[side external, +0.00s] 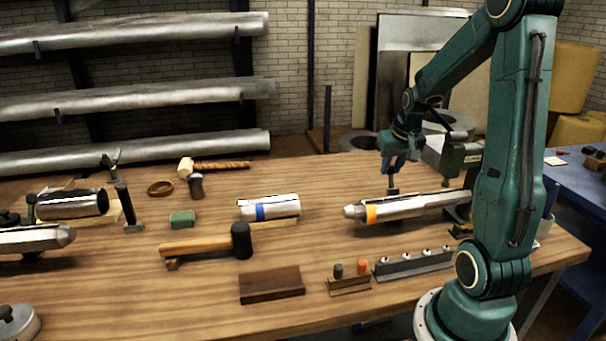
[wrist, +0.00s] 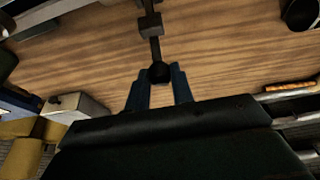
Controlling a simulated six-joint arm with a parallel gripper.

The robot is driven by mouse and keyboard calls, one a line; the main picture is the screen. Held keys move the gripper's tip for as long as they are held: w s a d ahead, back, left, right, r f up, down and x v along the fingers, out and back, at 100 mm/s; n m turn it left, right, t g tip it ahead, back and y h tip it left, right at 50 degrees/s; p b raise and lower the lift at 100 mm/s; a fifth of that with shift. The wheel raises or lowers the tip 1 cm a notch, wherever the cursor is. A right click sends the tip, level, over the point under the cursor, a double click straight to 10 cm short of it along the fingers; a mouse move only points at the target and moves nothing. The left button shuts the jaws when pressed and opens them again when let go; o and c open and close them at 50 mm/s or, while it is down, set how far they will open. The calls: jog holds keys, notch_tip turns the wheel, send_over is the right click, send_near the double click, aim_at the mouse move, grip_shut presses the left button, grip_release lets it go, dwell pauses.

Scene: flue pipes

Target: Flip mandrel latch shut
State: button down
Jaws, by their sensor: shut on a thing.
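The mandrel (side external: 425,204) is a long silver bar with an orange band near its pointed left end, lying at the right of the bench. A dark latch lever (side external: 393,187) stands roughly upright beside the mandrel, on its far side. My gripper (side external: 393,166) points down over it and is shut on its top. In the wrist view, my gripper's blue fingers (wrist: 158,88) close around the black ball knob (wrist: 158,71) of the lever. The lever's thin rod runs from the knob to a dark block (wrist: 150,25). The lever's pivot is hard to make out.
A silver pipe with a blue band (side external: 275,208), a black-headed mallet (side external: 210,244) and a wooden block (side external: 271,285) lie left of the mandrel. A rail with white knobs (side external: 413,263) lies in front. A grey machine (side external: 452,155) stands behind right.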

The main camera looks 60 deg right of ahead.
aim_at(392, 181)
jog(key=shift+s+a+r+t+h, duration=0.2)
jog(key=shift+s+a+t+h, duration=0.1)
jog(key=shift+s+a+r, duration=0.15)
jog(key=shift+s+a, duration=0.6)
jog(key=shift+s+a+f, duration=0.2)
jog(key=shift+s+a, duration=0.8)
jog(key=shift+a, duration=0.05)
jog(key=c, duration=1.2)
grip_release()
jog(key=shift+d+r, duration=0.1)
jog(key=shift+w, duration=0.1)
jog(key=shift+r, duration=0.15)
